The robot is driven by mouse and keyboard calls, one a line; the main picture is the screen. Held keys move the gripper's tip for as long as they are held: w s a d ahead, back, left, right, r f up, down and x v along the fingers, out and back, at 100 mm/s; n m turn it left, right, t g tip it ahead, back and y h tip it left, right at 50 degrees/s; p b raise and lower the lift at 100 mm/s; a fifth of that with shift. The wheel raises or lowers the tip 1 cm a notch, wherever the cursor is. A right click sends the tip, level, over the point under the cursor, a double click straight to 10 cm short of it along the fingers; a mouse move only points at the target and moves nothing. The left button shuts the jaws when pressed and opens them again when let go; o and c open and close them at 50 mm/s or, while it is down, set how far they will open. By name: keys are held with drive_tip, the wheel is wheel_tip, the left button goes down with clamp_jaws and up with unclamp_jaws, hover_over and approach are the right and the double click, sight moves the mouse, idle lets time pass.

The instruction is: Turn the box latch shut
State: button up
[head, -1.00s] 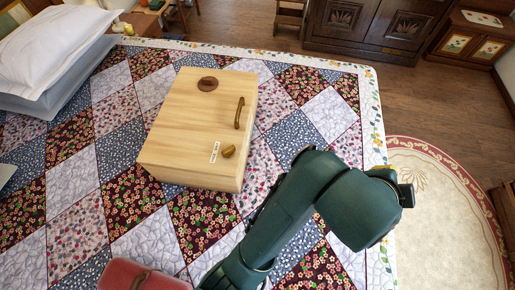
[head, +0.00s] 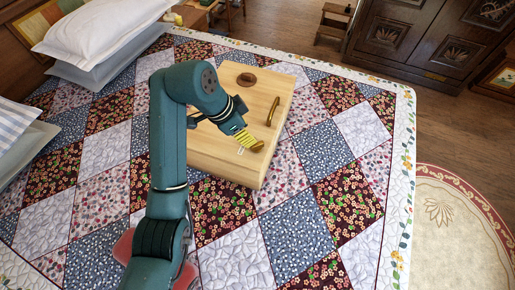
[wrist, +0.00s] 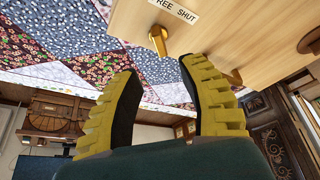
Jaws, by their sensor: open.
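The wooden box (head: 225,140) lies on the quilted bed, its top panel facing up. The brass latch (wrist: 158,40) is on that panel beside a label reading "FREE SHUT" (wrist: 175,12). In the wrist view the latch appears just beyond the gap between the fingertips, apart from both. Which word it points to is unclear. My gripper (wrist: 158,70) has two yellow ribbed fingers spread apart with nothing between them. In the head view my gripper (head: 250,141) is over the latch end of the box and hides most of the latch.
A brass handle (head: 273,111) and a dark round disc (head: 246,79) are on the same panel. A reddish object (head: 124,246) lies partly behind my arm. Pillows (head: 100,30) are at the upper left. The quilt (head: 320,200) right of the box is clear.

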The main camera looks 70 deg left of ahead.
sight(257, 144)
drive_tip(key=b+x, duration=0.2)
drive_tip(key=x, duration=0.7)
drive_tip(key=shift+w+f+b, duration=0.1)
drive_tip(key=shift+f+b, duration=0.05)
drive_tip(key=shift+b, duration=0.2)
clamp_jaws()
